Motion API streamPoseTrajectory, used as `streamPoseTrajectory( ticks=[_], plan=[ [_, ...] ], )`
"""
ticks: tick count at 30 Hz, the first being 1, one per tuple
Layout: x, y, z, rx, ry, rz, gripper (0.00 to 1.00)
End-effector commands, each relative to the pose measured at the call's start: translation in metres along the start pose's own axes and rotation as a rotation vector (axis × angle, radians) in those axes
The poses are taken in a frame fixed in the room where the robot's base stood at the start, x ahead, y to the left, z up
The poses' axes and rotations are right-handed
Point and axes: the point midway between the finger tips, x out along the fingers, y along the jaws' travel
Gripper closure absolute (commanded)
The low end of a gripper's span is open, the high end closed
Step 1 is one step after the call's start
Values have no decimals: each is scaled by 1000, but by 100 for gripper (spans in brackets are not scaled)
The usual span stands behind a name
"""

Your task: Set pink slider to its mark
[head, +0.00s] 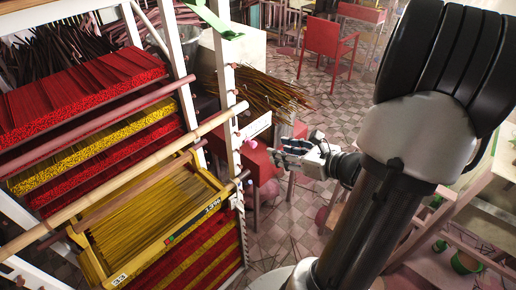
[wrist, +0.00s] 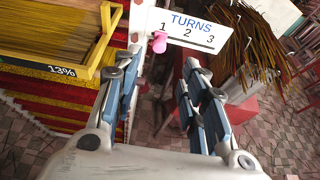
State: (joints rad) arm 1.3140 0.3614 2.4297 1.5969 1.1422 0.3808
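The pink slider (wrist: 158,41) is a small pink knob on the white panel (wrist: 195,27) that reads TURNS with 1, 2 and 3. The knob is near the panel's left end, just below and left of the 1. I cannot tell a separate mark from the numbers. In the head view the panel (head: 257,126) is seen edge-on by a white post, with a small pink spot below it. My gripper (wrist: 160,62) is open and empty, its two fingers apart, pointing toward the slider. In the head view my gripper (head: 283,152) is right of the panel, apparently not touching it.
A rack with red and yellow incense bundles (head: 85,83) and a yellow tray (head: 95,262) stands at left. Bamboo poles cross its front. A red stool (head: 259,165) is behind my gripper, with loose sticks (head: 262,90) beyond.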

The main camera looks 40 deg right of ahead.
Motion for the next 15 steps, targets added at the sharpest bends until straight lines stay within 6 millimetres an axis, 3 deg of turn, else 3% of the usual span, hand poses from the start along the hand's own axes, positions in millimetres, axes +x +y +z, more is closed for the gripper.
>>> streamPoseTrajectory(
  ticks=[6, 15],
  plan=[
    [51, 2, -2, -3, 1, 7, 61],
    [96, 1, -1, -1, 1, 3, 61]
  ],
)
